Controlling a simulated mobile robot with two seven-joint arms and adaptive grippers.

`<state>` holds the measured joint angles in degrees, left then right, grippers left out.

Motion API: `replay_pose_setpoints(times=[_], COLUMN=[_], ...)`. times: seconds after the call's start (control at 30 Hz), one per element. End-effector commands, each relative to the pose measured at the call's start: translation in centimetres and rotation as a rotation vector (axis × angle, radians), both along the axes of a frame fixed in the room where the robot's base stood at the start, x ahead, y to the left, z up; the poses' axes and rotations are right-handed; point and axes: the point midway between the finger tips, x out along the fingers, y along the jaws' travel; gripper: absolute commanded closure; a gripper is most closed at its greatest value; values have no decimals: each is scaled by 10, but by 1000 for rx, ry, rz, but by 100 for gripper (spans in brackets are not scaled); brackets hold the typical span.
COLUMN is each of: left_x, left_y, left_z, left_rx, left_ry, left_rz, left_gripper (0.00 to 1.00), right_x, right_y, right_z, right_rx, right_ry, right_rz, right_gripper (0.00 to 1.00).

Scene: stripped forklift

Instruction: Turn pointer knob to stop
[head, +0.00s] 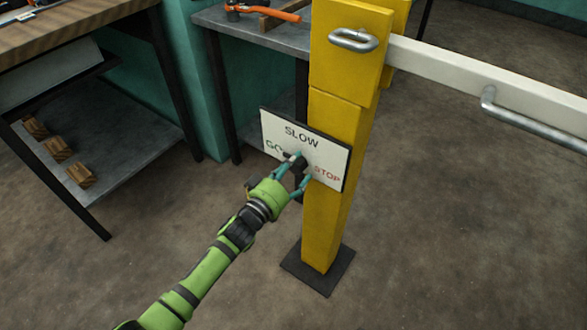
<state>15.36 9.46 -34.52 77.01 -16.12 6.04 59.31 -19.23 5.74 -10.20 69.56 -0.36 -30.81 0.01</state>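A white sign board (324,157) is fixed to the yellow post (328,233). It reads SLOW at the top, GO at the left and STOP in red at the lower right. The dark pointer knob (296,161) sits near the middle of the board, partly hidden by my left gripper (301,169). My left gripper is at the knob with its teal fingers on either side of it. Whether the fingers press on the knob cannot be made out, and the pointer's direction is unclear. My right gripper is not in view.
A white barrier beam (450,67) with a metal handle (530,122) runs right from the post. A grey table (255,35) with an orange-handled tool (268,11) stands behind. A shelf (110,137) with wooden blocks (57,149) is at left. Floor in front is clear.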

Motion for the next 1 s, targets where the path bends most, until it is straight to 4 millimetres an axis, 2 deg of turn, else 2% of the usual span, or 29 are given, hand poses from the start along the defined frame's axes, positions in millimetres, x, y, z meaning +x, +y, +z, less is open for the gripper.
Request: replay_pose_setpoints(times=[0.03,0.1,0.57,1.0], left_x=[0,0,-1,-1], left_y=[0,0,0,0], left_z=[0,0,-2,-3], left_rx=[0,0,44,320], left_ry=[0,0,-29,-226], left_rz=[0,0,0,-1], left_gripper=[58,86,87,87], right_x=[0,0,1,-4], right_y=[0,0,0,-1], right_z=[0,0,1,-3], right_rx=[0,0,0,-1], right_ry=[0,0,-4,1], right_rz=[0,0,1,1], right_gripper=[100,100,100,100])
